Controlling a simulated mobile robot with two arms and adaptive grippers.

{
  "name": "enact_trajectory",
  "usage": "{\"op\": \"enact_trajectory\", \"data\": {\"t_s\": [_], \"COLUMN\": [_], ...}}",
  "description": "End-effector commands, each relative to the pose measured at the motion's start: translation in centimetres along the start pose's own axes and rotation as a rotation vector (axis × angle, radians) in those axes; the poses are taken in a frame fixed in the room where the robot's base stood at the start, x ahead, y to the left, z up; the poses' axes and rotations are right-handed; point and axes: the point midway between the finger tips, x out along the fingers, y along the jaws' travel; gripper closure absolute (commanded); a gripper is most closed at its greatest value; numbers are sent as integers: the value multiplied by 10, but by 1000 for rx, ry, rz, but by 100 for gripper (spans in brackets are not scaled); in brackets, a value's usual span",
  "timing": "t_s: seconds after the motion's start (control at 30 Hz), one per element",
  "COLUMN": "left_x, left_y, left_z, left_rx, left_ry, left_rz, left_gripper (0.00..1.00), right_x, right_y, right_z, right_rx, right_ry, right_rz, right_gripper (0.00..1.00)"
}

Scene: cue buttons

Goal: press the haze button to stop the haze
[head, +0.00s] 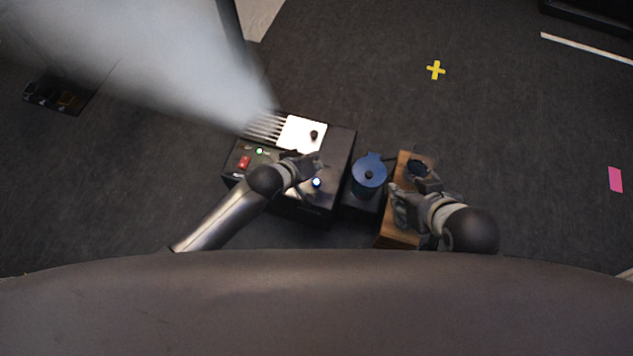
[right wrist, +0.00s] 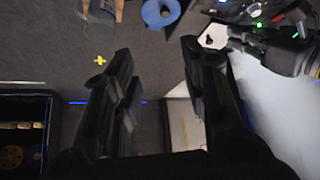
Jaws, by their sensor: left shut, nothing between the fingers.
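The black haze machine (head: 342,150) stands on the dark floor, with a white top plate (head: 302,134) and a slotted vent. Thick pale haze (head: 180,60) pours from the vent toward the upper left. Its front panel has a red switch (head: 244,162), a small green light (head: 260,151) and a blue-lit button (head: 317,182). No readable label shows which is the haze button. My left gripper (head: 312,164) is shut and empty over the panel, just above the blue-lit button; contact cannot be told. My right gripper (head: 408,182) is over a wooden box; its fingers stand apart in the right wrist view (right wrist: 160,95).
A blue round object (head: 369,174) stands between the machine and the wooden box (head: 394,232). A yellow cross (head: 436,70) and a pink mark (head: 615,180) lie on open floor to the right. A dark case (head: 60,95) sits at far left.

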Motion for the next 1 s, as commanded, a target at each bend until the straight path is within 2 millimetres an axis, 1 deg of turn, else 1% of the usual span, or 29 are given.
{"op": "enact_trajectory", "data": {"t_s": [0.03, 0.17, 0.47, 0.77, 1.0], "left_x": [4, 8, 13, 19, 24], "left_y": [-3, -6, -10, -14, -17], "left_z": [2, 6, 10, 14, 18], "left_rx": [1, 0, 0, 0, 1], "left_ry": [0, 0, 0, 0, 0], "left_rz": [0, 0, 0, 0, 1], "left_gripper": [100, 100, 100, 100, 100], "right_x": [5, 10, 7, -7, -25], "right_y": [-1, -4, -10, -16, -21], "right_z": [-5, -23, -72, -116, -147], "right_rx": [-1, -3, -6, -8, -7], "right_ry": [33, 124, 355, 587, 771], "right_rz": [-2, -7, -20, -34, -46], "right_gripper": [60, 60, 60, 60, 60]}}
